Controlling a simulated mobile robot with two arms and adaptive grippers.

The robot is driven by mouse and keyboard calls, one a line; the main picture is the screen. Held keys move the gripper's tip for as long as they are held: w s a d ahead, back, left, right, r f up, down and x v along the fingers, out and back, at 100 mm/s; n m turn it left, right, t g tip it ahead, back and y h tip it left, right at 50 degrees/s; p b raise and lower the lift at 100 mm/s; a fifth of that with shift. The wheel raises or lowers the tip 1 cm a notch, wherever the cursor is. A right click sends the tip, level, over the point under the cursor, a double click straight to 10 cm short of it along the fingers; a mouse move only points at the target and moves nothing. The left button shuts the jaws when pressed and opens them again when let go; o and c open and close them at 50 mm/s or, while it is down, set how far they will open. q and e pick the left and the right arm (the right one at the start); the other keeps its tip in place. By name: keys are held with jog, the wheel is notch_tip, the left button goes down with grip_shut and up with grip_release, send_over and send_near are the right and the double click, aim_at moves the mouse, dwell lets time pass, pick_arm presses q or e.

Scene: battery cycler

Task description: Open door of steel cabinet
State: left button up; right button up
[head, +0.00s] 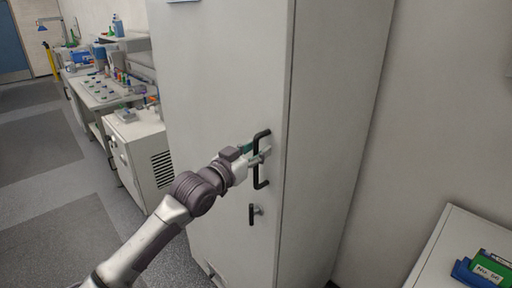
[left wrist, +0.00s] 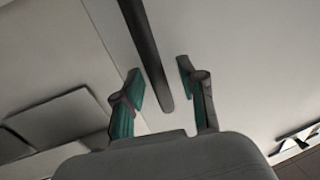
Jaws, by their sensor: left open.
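The tall light-grey steel cabinet (head: 225,90) stands in the middle of the head view, its door shut as far as I can see. A black vertical bar handle (head: 262,183) is on the door near its right edge, with a small lock or latch (head: 253,213) below it. My left gripper (head: 262,155) is at the handle. In the left wrist view the open fingers of my left gripper (left wrist: 160,90) stand on either side of the black handle (left wrist: 147,45), with a gap on both sides. My right gripper is in neither view.
A low white cabinet with a vent (head: 140,150) and a lab bench (head: 100,92) with small items stand to the left. A white table (head: 445,245) with a green and blue box (head: 488,268) is at the lower right. A wall is close on the right. Floor at the left is clear.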

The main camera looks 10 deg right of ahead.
pick_arm(q)
grip_shut()
dwell(0.5)
